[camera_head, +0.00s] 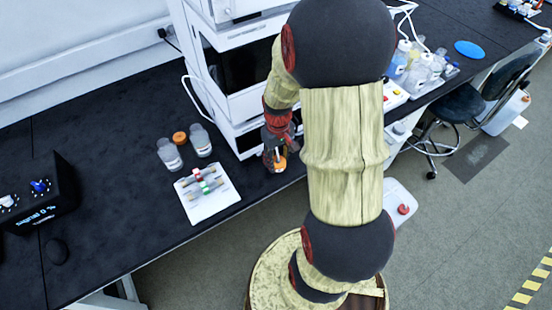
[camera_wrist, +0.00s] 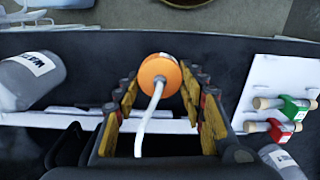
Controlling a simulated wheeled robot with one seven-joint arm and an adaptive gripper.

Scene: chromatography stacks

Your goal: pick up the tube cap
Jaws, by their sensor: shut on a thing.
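The tube cap (camera_wrist: 157,72) is a round orange cap with a white tube curving back from it toward the wrist camera. In the wrist view it sits between the fingertips of my gripper (camera_wrist: 160,88), which is shut on it. In the head view my gripper (camera_head: 277,150) is over the front edge of the black bench, with the orange of the cap (camera_head: 280,163) showing at its tip. How high the cap is above the bench is hard to tell.
On the bench (camera_head: 110,120), left of my gripper, lie a white board (camera_head: 206,208) with red- and green-marked vials, two clear bottles (camera_head: 170,154) (camera_head: 201,140) and another orange cap (camera_head: 180,137). The white instrument stack (camera_head: 245,105) stands close behind my gripper.

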